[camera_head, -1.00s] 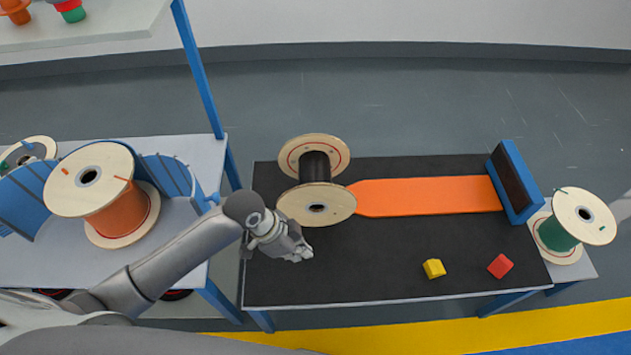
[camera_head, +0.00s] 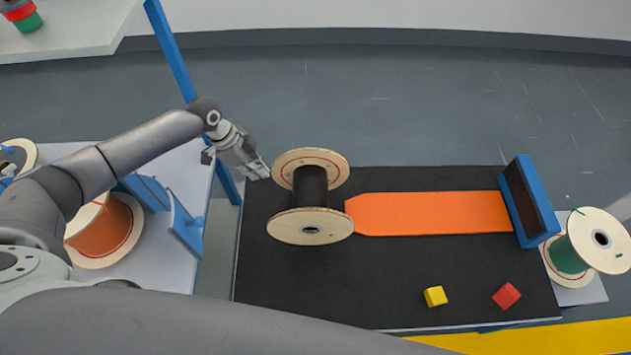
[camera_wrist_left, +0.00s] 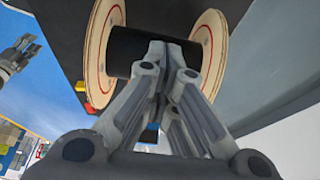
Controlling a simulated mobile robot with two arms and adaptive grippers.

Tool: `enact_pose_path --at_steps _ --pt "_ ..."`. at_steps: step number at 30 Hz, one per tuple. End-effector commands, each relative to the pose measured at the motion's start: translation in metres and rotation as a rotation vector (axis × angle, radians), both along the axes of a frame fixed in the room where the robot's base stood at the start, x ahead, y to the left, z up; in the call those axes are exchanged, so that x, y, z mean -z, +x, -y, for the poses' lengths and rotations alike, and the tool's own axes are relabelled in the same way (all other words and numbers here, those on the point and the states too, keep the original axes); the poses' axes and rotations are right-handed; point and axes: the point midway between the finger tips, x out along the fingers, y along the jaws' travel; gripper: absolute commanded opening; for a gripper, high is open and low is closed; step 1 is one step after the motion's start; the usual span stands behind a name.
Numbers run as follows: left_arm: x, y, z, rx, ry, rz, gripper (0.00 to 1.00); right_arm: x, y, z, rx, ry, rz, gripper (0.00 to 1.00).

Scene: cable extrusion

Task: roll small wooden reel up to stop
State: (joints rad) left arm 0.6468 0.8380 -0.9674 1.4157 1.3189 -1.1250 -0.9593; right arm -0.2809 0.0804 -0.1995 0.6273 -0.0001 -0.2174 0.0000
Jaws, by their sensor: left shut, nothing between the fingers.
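The small wooden reel (camera_head: 310,192) has pale flanges and a black core. It stands on its rims on the black table top (camera_head: 290,290), at the left end of an orange strip (camera_head: 430,213). The blue stop (camera_head: 530,201) with a dark face stands at the strip's right end. My left gripper (camera_head: 262,171) is shut and empty, just left of the reel's far flange. In the left wrist view, its closed fingertips (camera_wrist_left: 168,48) appear in front of the reel's black core (camera_wrist_left: 128,45), between the two flanges; I cannot tell whether they touch. The right gripper is not identifiable.
A yellow cube (camera_head: 435,296) and a red cube (camera_head: 506,296) lie near the table's front edge. A green-wound reel (camera_head: 600,238) stands beyond the right end. An orange-wound reel (camera_head: 100,232) and blue holders (camera_head: 185,225) stand on the left table. The strip is clear.

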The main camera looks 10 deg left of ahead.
Motion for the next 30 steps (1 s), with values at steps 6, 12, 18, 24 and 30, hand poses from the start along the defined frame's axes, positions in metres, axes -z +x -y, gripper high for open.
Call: enact_pose_path --at_steps 6,12,18,24,30 --pt "0.013 0.001 0.002 0.000 0.000 0.000 0.00 0.012 -0.001 0.000 0.001 0.000 -0.002 0.40" --pt "0.041 0.003 0.011 0.000 0.000 0.000 0.00 0.039 -0.035 0.001 0.002 -0.003 -0.052 0.40" --pt "0.070 0.005 0.021 0.000 0.001 -0.001 0.00 0.064 -0.039 0.001 0.001 -0.004 -0.056 0.40" --pt "0.095 0.008 0.032 0.000 -0.001 0.000 0.00 0.082 -0.014 -0.001 0.000 0.000 -0.018 0.40" --pt "0.115 0.010 0.039 -0.001 0.000 0.000 0.00 0.095 -0.009 -0.001 0.000 0.002 -0.011 0.40"
